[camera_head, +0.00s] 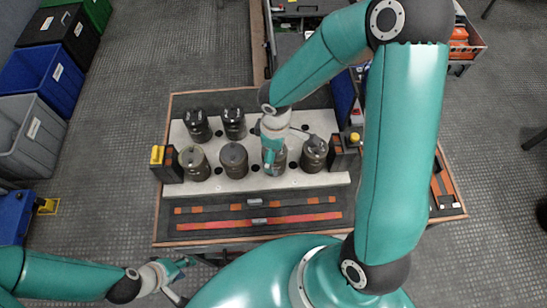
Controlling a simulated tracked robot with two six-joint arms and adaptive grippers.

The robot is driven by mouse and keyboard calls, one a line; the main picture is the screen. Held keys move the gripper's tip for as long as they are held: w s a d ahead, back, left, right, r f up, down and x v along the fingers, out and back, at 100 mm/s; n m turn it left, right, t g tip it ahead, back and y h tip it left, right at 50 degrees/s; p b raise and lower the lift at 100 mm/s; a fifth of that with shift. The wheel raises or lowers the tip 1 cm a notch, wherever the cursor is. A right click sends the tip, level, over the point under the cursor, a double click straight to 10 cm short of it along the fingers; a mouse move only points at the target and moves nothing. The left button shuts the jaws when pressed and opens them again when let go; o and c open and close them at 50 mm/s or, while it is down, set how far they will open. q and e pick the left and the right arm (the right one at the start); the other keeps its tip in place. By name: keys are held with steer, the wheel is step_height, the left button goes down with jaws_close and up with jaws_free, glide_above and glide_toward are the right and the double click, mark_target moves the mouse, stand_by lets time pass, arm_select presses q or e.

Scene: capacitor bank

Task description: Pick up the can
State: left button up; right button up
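Several dark cylindrical cans stand upright on a pale slab. Two are in the back row, a left one (196,125) and a right one (233,123). The front row has a left can (194,163), a middle can (233,160), a can partly covered by my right gripper (280,161) and a right can (314,155). My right gripper (271,164) points down at that covered can; whether its fingers are closed on it cannot be told. My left gripper (182,280) is open and empty at the lower left, apart from the cans.
The slab (285,183) lies in a wood-edged tray with orange-red strips (258,222) along its front. Yellow-topped blocks stand at its left (164,162) and right (347,148). Blue (42,75) and grey (30,135) bins line the left.

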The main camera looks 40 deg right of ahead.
step_height(320, 180, down, 4)
steer(key=shift+w+a+r, duration=0.1)
steer(key=shift+r, duration=0.1)
steer(key=c, duration=1.6)
